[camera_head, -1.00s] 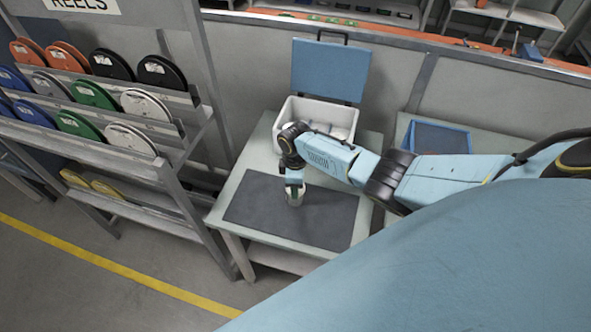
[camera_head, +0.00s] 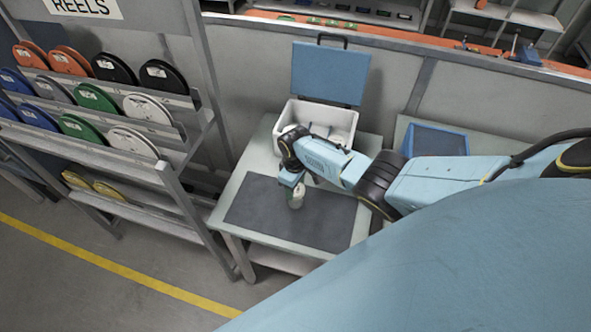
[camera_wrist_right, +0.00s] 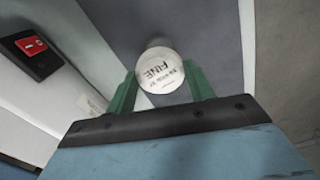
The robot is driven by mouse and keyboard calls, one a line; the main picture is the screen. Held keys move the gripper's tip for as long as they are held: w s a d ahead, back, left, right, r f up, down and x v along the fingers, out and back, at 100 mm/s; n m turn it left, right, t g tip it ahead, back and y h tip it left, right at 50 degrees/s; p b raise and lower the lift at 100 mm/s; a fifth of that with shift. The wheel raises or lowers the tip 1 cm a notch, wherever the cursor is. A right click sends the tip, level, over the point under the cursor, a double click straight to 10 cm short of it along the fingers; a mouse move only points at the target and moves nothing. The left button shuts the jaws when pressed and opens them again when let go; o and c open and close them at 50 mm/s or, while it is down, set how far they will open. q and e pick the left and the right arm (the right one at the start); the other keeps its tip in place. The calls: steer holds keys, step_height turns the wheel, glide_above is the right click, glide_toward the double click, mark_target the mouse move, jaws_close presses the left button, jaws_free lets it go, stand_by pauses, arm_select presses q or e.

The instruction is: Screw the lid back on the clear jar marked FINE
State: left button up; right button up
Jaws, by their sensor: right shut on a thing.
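My right gripper (camera_head: 296,187) reaches down over the dark mat and holds a small pale jar (camera_head: 297,200). In the right wrist view its two green fingers (camera_wrist_right: 159,88) are shut on either side of a round white lid (camera_wrist_right: 160,72) printed with FINE. My left gripper is not in view.
The dark mat (camera_head: 325,223) lies on a pale workbench. A white bin (camera_head: 338,118) with a raised blue lid (camera_head: 330,75) stands behind my arm. A blue tray (camera_head: 438,141) is at the right. A rack of reels (camera_head: 158,137) stands left. The mat's right part is clear.

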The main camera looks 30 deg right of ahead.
steer(key=shift+r+m+p, duration=0.15)
steer(key=shift+m+p, duration=0.25)
steer(key=shift+m, duration=1.7)
steer(key=o, duration=1)
steer(key=shift+c, duration=1.1)
steer(key=shift+r+p, duration=1.15)
steer(key=shift+p, duration=0.15)
steer(key=shift+f, duration=0.1)
